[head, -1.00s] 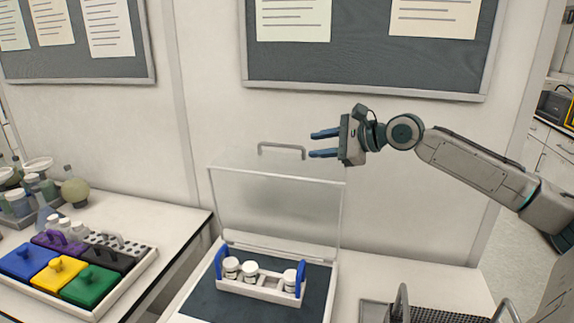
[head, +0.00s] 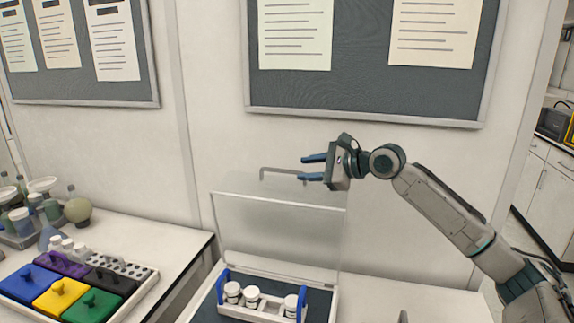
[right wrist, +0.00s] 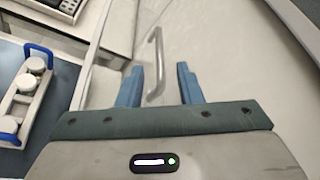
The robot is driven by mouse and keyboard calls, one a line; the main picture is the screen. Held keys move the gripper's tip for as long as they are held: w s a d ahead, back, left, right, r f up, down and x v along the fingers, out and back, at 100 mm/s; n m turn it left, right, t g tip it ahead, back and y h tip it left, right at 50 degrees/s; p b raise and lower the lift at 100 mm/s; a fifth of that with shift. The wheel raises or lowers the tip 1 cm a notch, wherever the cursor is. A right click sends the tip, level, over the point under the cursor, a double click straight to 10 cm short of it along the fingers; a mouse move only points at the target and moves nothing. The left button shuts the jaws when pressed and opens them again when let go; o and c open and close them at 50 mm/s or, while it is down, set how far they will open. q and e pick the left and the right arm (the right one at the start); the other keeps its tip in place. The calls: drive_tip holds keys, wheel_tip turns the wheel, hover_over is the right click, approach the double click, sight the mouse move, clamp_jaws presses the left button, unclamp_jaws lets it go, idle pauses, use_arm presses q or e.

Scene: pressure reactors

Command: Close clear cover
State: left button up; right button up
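The clear cover (head: 275,228) stands raised and open at the back of the case in the head view. Its grey bar handle (head: 278,169) is on its top edge. The handle (right wrist: 155,68) also shows in the right wrist view, lying between the directions of the two fingers, nearer the left one. My right gripper (head: 302,168) is open and empty, with its blue fingertips by the handle's right end. I cannot tell whether they touch it. Its fingers also show in the right wrist view (right wrist: 158,84). My left gripper is not in view.
Inside the open case is a white rack (head: 262,312) with blue handles and several white-capped jars. On the left table are a tray of coloured blocks (head: 55,294) and glassware (head: 78,209). A pinboard (head: 360,85) hangs on the wall behind.

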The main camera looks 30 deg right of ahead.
sight(286, 170)
drive_tip(key=p+x, duration=0.2)
drive_tip(key=x, duration=0.3)
drive_tip(key=shift+w+a, duration=0.1)
drive_tip(key=shift+x, duration=0.75)
drive_tip(key=shift+c, duration=0.3)
clamp_jaws()
